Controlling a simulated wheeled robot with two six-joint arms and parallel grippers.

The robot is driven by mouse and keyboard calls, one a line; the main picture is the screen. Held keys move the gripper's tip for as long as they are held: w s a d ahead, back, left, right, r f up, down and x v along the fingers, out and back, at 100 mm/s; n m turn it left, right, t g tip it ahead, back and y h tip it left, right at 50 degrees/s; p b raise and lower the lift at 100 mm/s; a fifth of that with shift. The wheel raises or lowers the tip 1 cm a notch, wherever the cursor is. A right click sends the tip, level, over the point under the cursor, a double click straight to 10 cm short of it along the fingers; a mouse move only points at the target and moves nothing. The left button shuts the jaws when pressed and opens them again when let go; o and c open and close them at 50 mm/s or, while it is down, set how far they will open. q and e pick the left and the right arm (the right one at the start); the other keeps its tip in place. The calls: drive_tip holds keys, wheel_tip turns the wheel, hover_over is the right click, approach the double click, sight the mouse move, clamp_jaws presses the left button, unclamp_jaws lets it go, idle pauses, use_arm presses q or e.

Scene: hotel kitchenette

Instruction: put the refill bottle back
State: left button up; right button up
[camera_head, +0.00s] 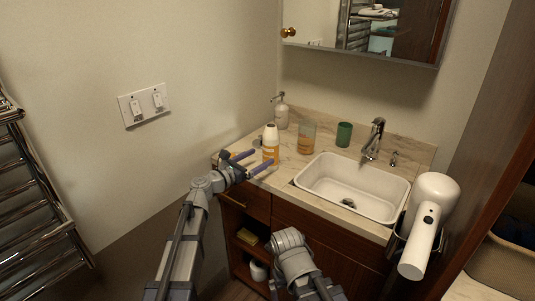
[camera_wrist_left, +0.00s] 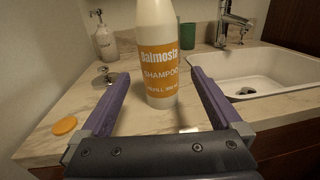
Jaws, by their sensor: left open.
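The refill bottle (camera_head: 270,144), white with an orange shampoo label, stands upright on the marble counter near its left front. In the left wrist view the bottle (camera_wrist_left: 158,60) stands between my left gripper's two fingers, with a gap on each side; its top is cut off. My left gripper (camera_head: 262,159) is open, low over the counter at the bottle. It also shows in the left wrist view (camera_wrist_left: 159,78). Part of my right arm shows at the bottom of the head view, but its gripper does not.
A pump dispenser (camera_head: 281,115) stands behind the bottle, with a small metal fitting (camera_wrist_left: 105,78) in front of it. An amber-and-clear tumbler (camera_head: 306,140) and green cup (camera_head: 344,134) stand right. An orange disc (camera_wrist_left: 65,126) lies left. The sink (camera_head: 352,187) is right.

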use_arm(q)
drive_tip(key=shift+v, duration=2.7)
